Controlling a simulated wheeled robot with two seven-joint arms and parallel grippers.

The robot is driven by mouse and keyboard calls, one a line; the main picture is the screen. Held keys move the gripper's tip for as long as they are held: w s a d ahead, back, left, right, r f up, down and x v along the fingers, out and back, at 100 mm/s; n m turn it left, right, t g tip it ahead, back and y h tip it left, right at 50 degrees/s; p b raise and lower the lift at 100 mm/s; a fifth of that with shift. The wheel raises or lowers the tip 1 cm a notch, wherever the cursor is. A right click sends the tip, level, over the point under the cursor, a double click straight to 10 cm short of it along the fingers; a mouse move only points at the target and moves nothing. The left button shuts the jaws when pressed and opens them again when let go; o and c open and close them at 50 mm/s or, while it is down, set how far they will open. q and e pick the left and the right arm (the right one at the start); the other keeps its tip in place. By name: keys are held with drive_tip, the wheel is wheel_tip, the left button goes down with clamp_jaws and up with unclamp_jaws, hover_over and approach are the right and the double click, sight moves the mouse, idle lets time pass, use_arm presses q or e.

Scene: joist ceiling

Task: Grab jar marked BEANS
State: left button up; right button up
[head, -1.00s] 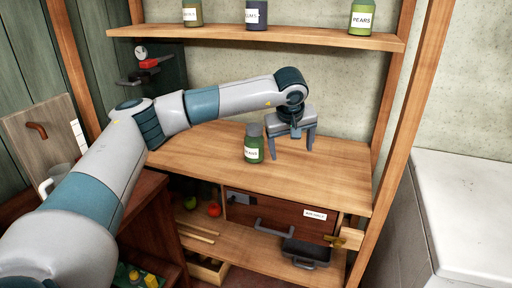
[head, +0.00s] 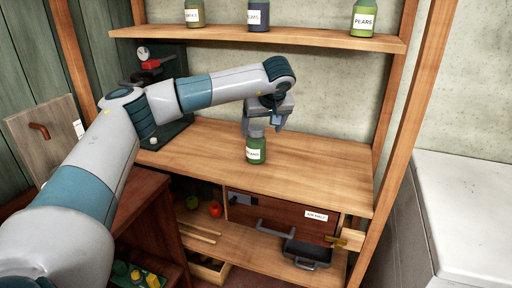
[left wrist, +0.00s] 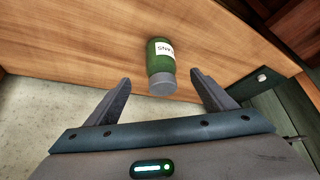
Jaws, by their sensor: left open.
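The green jar (head: 256,152) with a grey lid stands upright on the wooden counter (head: 310,165). Its white label is small in the head view; in the left wrist view the jar (left wrist: 160,58) shows label letters ending in "ANS". My left gripper (head: 262,130) is open and empty, at the jar's lid end. In the left wrist view the jar lies between the lines of the two fingers (left wrist: 161,78), with gaps on both sides and no visible contact. My right gripper is not in view.
An upper shelf (head: 300,38) holds several labelled jars, among them a green PEARS jar (head: 364,18). A red-topped scale-like device (head: 153,64) stands behind my left arm. Below are a labelled drawer (head: 280,213) and a dark tray (head: 305,253). The counter's right side is clear.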

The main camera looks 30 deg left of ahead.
sight(258, 141)
use_arm(q)
drive_tip(key=p+x, duration=0.1)
drive_tip(key=x, duration=0.7)
drive_tip(key=shift+a+f, duration=0.1)
drive_tip(key=shift+f, duration=0.15)
drive_tip(key=shift+w+a+f, duration=0.1)
drive_tip(key=shift+w+f, duration=0.05)
drive_tip(key=shift+f, duration=0.15)
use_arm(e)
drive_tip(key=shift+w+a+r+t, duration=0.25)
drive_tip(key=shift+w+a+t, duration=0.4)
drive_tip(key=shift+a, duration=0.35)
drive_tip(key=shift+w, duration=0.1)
use_arm(q)
drive_tip(key=shift+w+a+f+p, duration=0.2)
drive_tip(key=shift+f+p, duration=0.15)
drive_tip(key=shift+f, duration=0.15)
drive_tip(key=shift+p+x, duration=0.4)
drive_tip(key=shift+x, duration=1.7)
drive_tip(key=shift+s, duration=0.15)
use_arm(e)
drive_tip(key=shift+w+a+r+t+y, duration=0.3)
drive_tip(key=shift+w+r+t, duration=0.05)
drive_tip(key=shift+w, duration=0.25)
use_arm(q)
drive_tip(key=c, duration=1.4)
